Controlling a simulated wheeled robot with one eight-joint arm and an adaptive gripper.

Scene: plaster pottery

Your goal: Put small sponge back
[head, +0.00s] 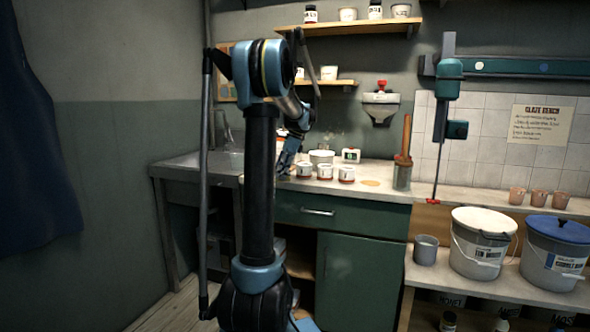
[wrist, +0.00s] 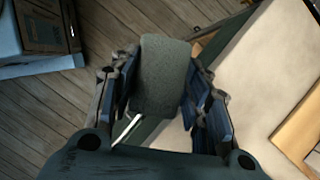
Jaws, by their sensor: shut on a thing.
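The small sponge (wrist: 163,72), a grey-green rounded block, sits between the fingers of my gripper (wrist: 160,92) in the wrist view. The gripper is shut on it. Wooden floor shows beyond the sponge on the left, and a pale surface on the right. In the head view my gripper (head: 287,163) hangs at the sink and counter, left of the small red-and-white jars. I cannot make out the sponge there. The place the sponge belongs cannot be told from these views.
The counter (head: 385,192) holds several small jars (head: 325,172), a white pot (head: 321,157) and a tool holder (head: 402,178). A sink (head: 222,160) is at the left. Shelves (head: 350,28) hang above. Buckets (head: 480,243) stand at the right.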

